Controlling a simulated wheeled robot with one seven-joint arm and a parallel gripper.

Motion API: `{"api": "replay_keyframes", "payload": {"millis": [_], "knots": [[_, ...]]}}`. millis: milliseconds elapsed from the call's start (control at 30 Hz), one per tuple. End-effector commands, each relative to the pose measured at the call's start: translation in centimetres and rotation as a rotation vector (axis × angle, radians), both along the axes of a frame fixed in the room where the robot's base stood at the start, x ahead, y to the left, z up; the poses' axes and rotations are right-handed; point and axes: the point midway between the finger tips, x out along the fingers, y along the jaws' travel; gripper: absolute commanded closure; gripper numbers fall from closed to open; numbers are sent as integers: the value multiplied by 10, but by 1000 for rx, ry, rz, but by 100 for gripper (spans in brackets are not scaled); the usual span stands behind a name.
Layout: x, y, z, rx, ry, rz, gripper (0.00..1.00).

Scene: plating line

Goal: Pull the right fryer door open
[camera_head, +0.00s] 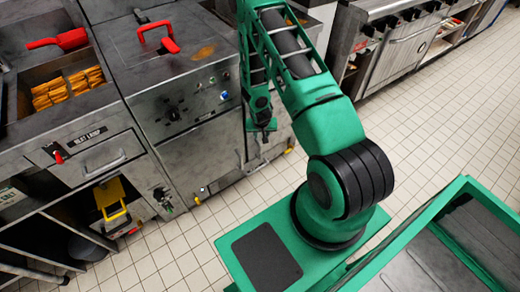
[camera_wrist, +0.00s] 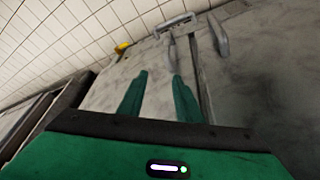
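The fryer (camera_head: 180,75) stands left of centre in the head view, with knobs on its front and a grey front panel (camera_head: 205,152) below them. Its right part is partly hidden behind my arm, so I cannot tell the right door's edges there. My gripper (camera_head: 265,132) points down close to the fryer's front at that right part. In the wrist view my gripper (camera_wrist: 160,75) has its two green fingers apart, with nothing between them. A grey panel (camera_wrist: 115,85) lies beyond the fingers. A metal handle (camera_wrist: 176,22) and a grey bar (camera_wrist: 218,36) show ahead. No door is visibly open.
A heat-lamp station (camera_head: 90,150) with fries (camera_head: 68,88) stands at left; a yellow bucket-like item (camera_head: 112,205) is below. An oven range (camera_head: 400,45) is at upper right. Tiled floor (camera_head: 440,120) is clear at right.

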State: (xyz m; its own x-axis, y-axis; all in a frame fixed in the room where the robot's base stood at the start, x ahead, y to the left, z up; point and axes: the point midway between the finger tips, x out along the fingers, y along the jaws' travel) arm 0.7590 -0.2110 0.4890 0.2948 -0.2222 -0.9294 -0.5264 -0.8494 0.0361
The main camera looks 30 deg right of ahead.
Motion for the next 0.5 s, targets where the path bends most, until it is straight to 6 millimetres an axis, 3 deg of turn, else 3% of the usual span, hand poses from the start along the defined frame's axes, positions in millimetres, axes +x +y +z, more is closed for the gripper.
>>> {"api": "replay_keyframes", "payload": {"millis": [33, 100, 500], "knots": [[-4, 4, -16, 5, -2, 2, 68], [-6, 8, -30, 11, -13, 1, 68], [-1, 8, -70, 18, -29, 0, 68]]}}
